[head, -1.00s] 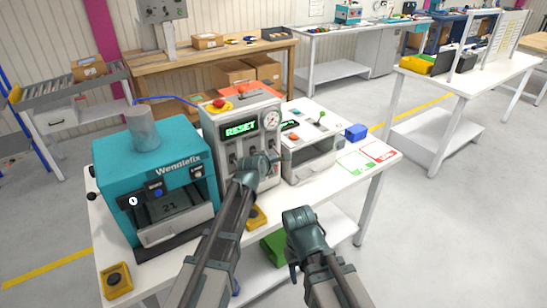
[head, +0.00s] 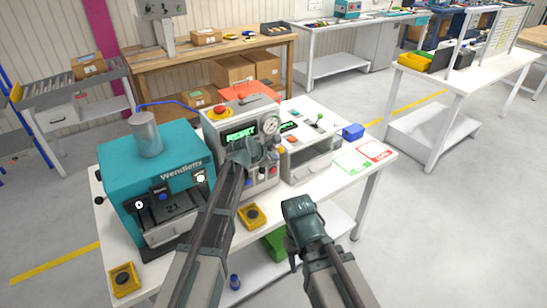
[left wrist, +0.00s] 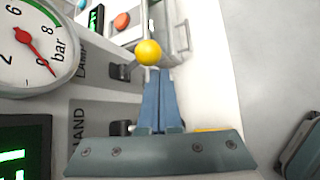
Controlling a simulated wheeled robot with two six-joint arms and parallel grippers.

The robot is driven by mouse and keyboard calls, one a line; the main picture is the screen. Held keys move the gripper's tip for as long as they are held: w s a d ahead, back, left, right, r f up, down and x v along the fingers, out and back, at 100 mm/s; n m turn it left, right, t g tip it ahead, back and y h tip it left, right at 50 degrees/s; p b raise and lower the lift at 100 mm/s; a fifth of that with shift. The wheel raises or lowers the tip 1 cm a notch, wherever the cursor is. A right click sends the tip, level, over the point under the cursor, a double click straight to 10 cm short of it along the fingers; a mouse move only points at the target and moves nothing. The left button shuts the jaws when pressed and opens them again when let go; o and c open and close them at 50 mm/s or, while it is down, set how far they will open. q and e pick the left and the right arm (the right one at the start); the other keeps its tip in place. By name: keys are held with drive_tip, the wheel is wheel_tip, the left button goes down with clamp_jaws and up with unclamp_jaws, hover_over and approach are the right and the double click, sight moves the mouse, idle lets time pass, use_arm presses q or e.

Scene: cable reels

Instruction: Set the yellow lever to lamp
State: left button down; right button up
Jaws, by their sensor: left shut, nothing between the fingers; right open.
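The yellow lever's ball knob (left wrist: 148,52) shows in the left wrist view, in front of the grey panel near the word LAMP. In the head view my left gripper (head: 254,156) is in front of the grey control box (head: 213,128) and hides the lever. My right gripper (head: 300,208) is open and empty in front of the bench.
A pressure gauge (left wrist: 45,45) sits beside the LAMP and HAND labels. The teal Wendlefix machine (head: 170,165) stands left of the control box, and a grey-white unit (head: 312,163) stands right. A yellow button box (head: 251,216) is at the bench's front edge. The bench's right end carries flat cards.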

use_arm(q)
drive_tip(key=shift+r, duration=0.1)
drive_tip(key=shift+r+p, duration=0.75)
drive_tip(key=shift+p, duration=0.05)
drive_tip(key=w+a+p+v, duration=0.1)
drive_tip(key=p+v, duration=0.6)
drive_tip(key=v, duration=0.3)
drive_tip(key=shift+r, duration=0.2)
drive_tip(key=s+d+f+m+g+y+b, duration=0.1)
drive_tip(key=s+f+m+g+y+b, duration=0.2)
drive_tip(key=s+m, duration=1)
drive_tip(key=s+d+f+m+g+y+b, duration=0.1)
drive_tip(key=s+f+m+g, duration=0.4)
drive_tip(key=s+f+m, duration=0.5)
drive_tip(key=s+m+y+b, duration=0.1)
drive_tip(key=s+m, duration=0.3)
drive_tip(key=s, duration=0.4)
drive_tip(key=shift+s+d+g+y+b, duration=0.2)
drive_tip(key=shift+s+g+y+b, duration=0.2)
drive_tip(key=shift+y, duration=0.2)
